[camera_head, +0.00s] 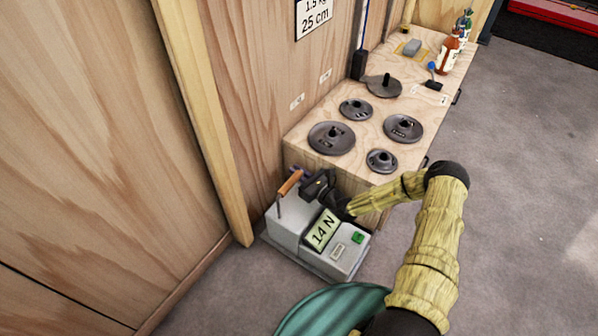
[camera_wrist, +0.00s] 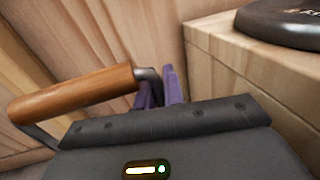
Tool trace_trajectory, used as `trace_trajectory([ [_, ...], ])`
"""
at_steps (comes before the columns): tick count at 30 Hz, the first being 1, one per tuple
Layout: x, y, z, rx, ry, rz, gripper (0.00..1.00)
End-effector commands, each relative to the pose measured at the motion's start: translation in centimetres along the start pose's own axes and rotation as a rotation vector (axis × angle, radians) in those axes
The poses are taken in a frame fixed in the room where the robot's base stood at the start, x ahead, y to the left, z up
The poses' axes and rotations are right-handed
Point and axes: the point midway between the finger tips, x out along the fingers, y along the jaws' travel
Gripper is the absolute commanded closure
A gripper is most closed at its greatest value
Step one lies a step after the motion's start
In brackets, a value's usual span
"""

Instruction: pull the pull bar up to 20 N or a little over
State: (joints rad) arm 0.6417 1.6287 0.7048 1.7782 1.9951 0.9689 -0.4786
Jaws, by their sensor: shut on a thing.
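The pull bar is a wooden handle (camera_head: 291,182) on a metal bracket, standing above a light grey force gauge box (camera_head: 290,224). The gauge display (camera_head: 323,230) reads 14 N. My gripper (camera_head: 307,178) is at the right end of the pull bar. In the wrist view the wooden handle (camera_wrist: 75,92) reaches in from the left, and the purple fingers (camera_wrist: 160,88) of my gripper are shut at its right end, by the dark metal bend. The exact contact is partly hidden behind my dark gripper body.
A wooden bench (camera_head: 440,72) stands just behind and right of the gauge, with several dark weight plates on it. Bottles (camera_head: 451,52) stand at its far end. A plywood wall (camera_head: 240,80) is close on the left. Grey floor is free at the right.

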Motion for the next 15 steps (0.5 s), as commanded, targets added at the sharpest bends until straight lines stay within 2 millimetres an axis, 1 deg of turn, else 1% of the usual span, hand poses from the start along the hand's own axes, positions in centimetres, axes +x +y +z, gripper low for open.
trace_trajectory([
  [1, 0.0, 0.5, -0.1, 0.003, -0.004, 0.010, 1.00],
  [15, 0.1, 0.5, -1.6, 0.002, -0.004, 0.011, 1.00],
])
